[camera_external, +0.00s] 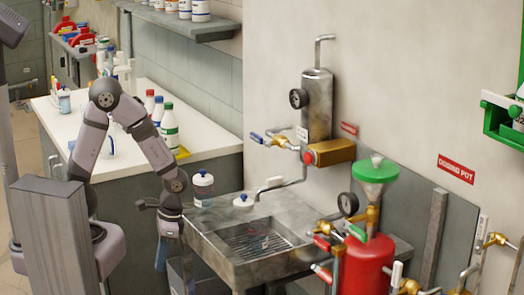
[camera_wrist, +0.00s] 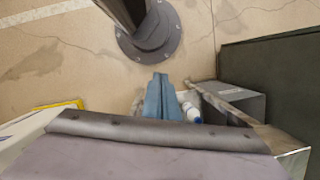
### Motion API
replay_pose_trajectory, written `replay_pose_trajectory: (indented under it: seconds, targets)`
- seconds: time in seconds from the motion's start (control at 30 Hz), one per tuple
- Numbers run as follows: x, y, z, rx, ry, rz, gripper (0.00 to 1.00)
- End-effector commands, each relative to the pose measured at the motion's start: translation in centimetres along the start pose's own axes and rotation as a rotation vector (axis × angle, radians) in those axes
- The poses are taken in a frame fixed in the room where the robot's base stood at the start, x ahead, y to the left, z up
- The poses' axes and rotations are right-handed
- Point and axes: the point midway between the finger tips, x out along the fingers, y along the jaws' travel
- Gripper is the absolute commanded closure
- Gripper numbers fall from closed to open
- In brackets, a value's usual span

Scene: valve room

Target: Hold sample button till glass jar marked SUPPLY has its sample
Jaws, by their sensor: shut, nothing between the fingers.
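My gripper (camera_external: 160,262) hangs low, pointing down in front of the counter, left of the sink and well away from the sample gear. In the wrist view its blue-grey fingers (camera_wrist: 160,80) are together and empty. A brass block with a red round end (camera_external: 309,157), probably the sample button, sits under a steel cylinder (camera_external: 317,105) on the wall. No SUPPLY marking or fill level is readable.
The steel sink (camera_external: 215,245) has a grated basin. A red tank with a green funnel (camera_external: 368,262) and several valves stand right of it. A counter with bottles (camera_external: 169,125) is behind my arm. The wrist view shows floor and a bin with bottles (camera_wrist: 192,112).

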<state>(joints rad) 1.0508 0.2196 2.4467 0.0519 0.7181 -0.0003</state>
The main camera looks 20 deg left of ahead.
Motion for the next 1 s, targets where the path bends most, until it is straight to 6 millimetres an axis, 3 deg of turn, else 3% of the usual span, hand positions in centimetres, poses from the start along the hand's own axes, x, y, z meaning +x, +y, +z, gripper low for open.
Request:
replay_pose_trajectory:
  seconds: [0.03,0.47,0.67,0.8,0.9,1.0]
  targets:
    - [-2.2,0.7,0.2,0.054,-0.006,-0.019,1.00]
    - [-10.6,5.3,-1.4,0.516,-0.033,-0.233,1.00]
    - [-15.2,7.7,-3.6,0.824,-0.039,-0.398,1.00]
    - [-18.9,9.1,-7.6,1.122,-0.049,-0.592,1.00]
    - [-20.6,8.7,-11.5,1.283,-0.067,-0.733,1.00]
    - [-23.6,8.4,-14.8,1.414,-0.090,-0.873,1.00]
